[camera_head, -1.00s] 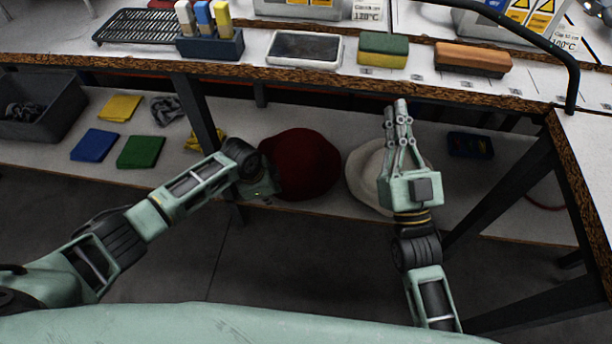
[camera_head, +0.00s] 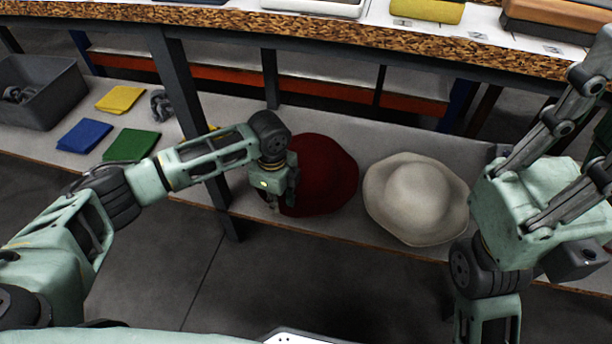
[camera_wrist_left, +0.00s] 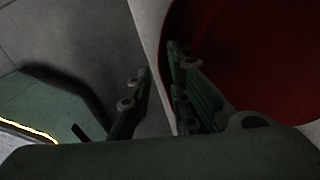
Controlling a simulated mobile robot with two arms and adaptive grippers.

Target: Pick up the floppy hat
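Two hats lie on the lower shelf: a dark red one (camera_head: 322,178) and a cream wide-brimmed one (camera_head: 412,195) with a wavy brim to its right. I cannot tell for sure which one is meant. My left gripper (camera_head: 275,204) points down at the red hat's left front edge, covering part of it. In the left wrist view the fingers of my left gripper (camera_wrist_left: 158,82) are apart, with the shelf's edge showing between them and the red hat (camera_wrist_left: 255,50) beside and behind the right finger. My right gripper (camera_head: 597,115) is raised at the right edge, its tips partly out of view.
The shelf (camera_head: 250,208) runs under a worktop (camera_head: 360,33). A dark table leg (camera_head: 195,115) stands left of the left gripper. Folded cloths (camera_head: 131,144) and a grey bin (camera_head: 40,92) lie farther left. The floor in front is clear.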

